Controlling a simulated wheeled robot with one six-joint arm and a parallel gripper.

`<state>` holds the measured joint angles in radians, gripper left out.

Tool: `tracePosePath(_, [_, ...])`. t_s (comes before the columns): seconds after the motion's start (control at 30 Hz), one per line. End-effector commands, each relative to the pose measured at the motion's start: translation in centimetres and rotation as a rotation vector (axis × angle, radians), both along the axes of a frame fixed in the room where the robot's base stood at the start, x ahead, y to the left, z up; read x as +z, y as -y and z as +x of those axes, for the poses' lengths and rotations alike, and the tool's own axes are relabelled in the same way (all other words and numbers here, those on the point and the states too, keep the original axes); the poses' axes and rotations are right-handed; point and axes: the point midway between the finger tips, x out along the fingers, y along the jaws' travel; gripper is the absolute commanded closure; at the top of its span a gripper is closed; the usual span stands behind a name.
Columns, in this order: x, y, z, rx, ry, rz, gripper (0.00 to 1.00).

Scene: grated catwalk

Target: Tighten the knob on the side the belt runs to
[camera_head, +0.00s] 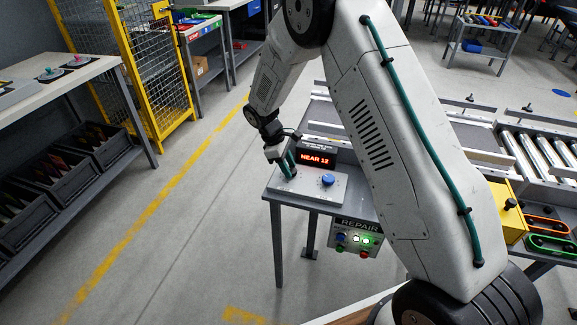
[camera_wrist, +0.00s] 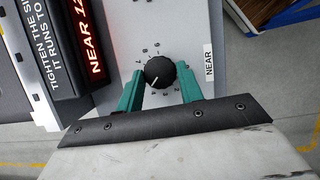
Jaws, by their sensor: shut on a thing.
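A black round knob (camera_wrist: 160,72) with a white pointer line sits on a light panel (camera_wrist: 215,25) in the wrist view, with dial marks around it and a "NEAR" label to its right. The pointer aims down and left in that view. My gripper (camera_wrist: 161,77) has its teal fingers on both sides of the knob and is shut on it. In the head view my gripper (camera_head: 287,167) is at the panel's left end, hiding this knob. A blue knob (camera_head: 327,180) stands on the panel to its right. A red display (camera_head: 317,159) behind reads "NEAR 12".
A sign (camera_wrist: 37,45), partly cut off, reads "TIGHTEN THE SI... IT RUNS TO". A roller conveyor (camera_head: 530,160) lies right. Open floor (camera_head: 190,240) is to the left.

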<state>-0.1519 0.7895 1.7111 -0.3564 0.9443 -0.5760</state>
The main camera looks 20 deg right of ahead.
Motion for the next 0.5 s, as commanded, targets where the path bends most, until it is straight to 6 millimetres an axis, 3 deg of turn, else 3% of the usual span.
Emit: tracePosePath(0.5, [0.01, 0.32, 0.28, -0.48, -0.002, 0.0, 0.86])
